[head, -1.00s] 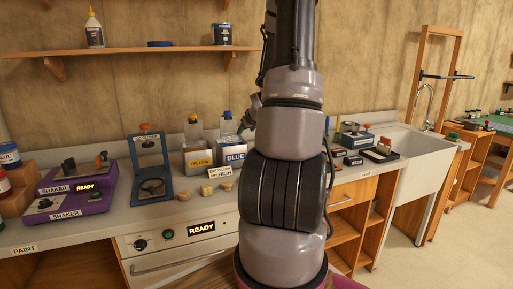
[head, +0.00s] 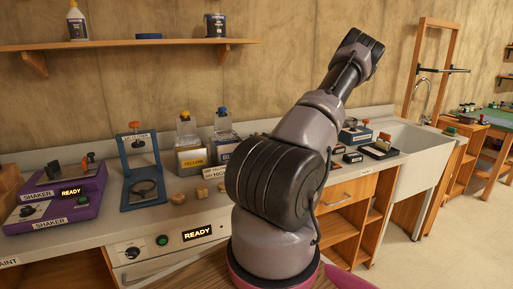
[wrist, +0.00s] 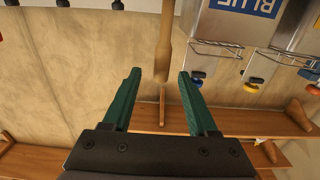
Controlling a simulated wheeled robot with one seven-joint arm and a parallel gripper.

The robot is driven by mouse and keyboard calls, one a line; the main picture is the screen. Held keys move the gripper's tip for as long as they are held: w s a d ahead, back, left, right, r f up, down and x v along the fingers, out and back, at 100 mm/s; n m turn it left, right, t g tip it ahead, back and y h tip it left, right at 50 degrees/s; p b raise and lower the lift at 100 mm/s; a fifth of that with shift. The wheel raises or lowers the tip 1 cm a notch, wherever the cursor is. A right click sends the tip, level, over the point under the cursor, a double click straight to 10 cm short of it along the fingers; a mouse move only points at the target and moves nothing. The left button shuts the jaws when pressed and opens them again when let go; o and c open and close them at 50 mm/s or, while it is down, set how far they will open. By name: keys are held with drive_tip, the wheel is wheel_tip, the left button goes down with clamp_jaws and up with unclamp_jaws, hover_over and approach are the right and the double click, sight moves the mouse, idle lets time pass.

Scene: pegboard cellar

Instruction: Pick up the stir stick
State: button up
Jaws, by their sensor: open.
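In the wrist view my gripper (wrist: 155,95) shows two green fingers spread wide, with nothing held. A pale wooden stick (wrist: 165,40), which looks like the stir stick, comes down from the top edge. In the head view my arm bends up and to the right; my gripper is not visible there, and I cannot make out the stick.
The blue dispenser (wrist: 240,8) is close on the right in the wrist view, with metal brackets below. A wall shelf (wrist: 250,122) crosses behind the fingers. In the head view the yellow dispenser (head: 191,158), purple shakers (head: 55,208) and blue stand (head: 143,172) crowd the counter.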

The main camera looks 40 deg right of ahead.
drive_tip(key=x, duration=0.6)
drive_tip(key=shift+r, duration=0.15)
drive_tip(key=shift+a, duration=0.15)
clamp_jaws()
